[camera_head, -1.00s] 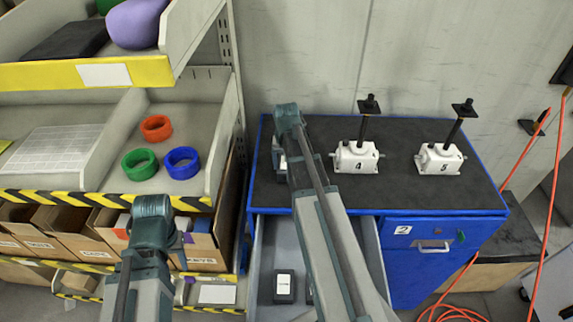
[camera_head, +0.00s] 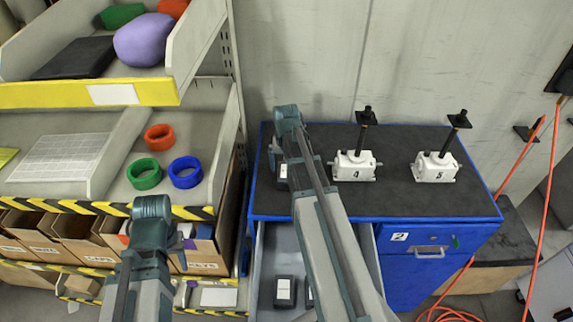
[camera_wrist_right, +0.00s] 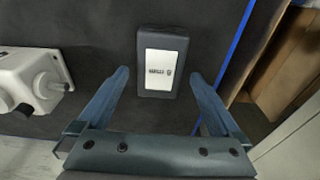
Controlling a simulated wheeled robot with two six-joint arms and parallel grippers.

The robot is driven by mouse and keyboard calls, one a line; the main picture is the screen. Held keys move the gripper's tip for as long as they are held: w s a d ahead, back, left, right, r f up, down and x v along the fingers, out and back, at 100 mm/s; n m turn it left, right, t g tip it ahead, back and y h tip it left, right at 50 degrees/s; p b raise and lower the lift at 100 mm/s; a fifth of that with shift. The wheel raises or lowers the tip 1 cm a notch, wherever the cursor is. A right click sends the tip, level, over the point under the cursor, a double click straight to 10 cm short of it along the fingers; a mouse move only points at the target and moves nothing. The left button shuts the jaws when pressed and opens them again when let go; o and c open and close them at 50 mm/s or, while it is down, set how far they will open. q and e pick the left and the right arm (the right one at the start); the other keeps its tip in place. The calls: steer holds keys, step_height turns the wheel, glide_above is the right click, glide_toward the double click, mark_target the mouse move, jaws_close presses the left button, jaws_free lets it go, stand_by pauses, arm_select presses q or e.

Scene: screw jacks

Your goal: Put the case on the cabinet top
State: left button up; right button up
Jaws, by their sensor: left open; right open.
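A dark case with a white label (camera_wrist_right: 162,70) lies on the black cabinet top (camera_wrist_right: 95,112), near its blue edge. In the head view the case (camera_head: 281,172) is mostly hidden behind my right arm. My right gripper (camera_wrist_right: 160,78) is open, with one finger on each side of the case and a gap to both. Its fingers are hard to make out in the head view. My left gripper (camera_head: 182,244) is open and empty in front of the shelf boxes. The blue cabinet top (camera_head: 400,207) also carries two white screw jacks.
Jack 4 (camera_head: 354,168) and jack 5 (camera_head: 435,168) stand on the cabinet. The open drawer (camera_head: 262,250) below holds another labelled case (camera_head: 285,292); a further one is partly hidden by my right arm. A shelf rack (camera_head: 60,205) stands left. Orange cables hang right.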

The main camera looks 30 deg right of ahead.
mark_target(286, 174)
arm_select(q)
step_height(286, 174, up, 8)
steer(key=p, duration=0.7)
arm_select(e)
step_height(286, 174, up, 8)
steer(key=shift+s+a, duration=0.3)
steer(key=shift+s, duration=0.15)
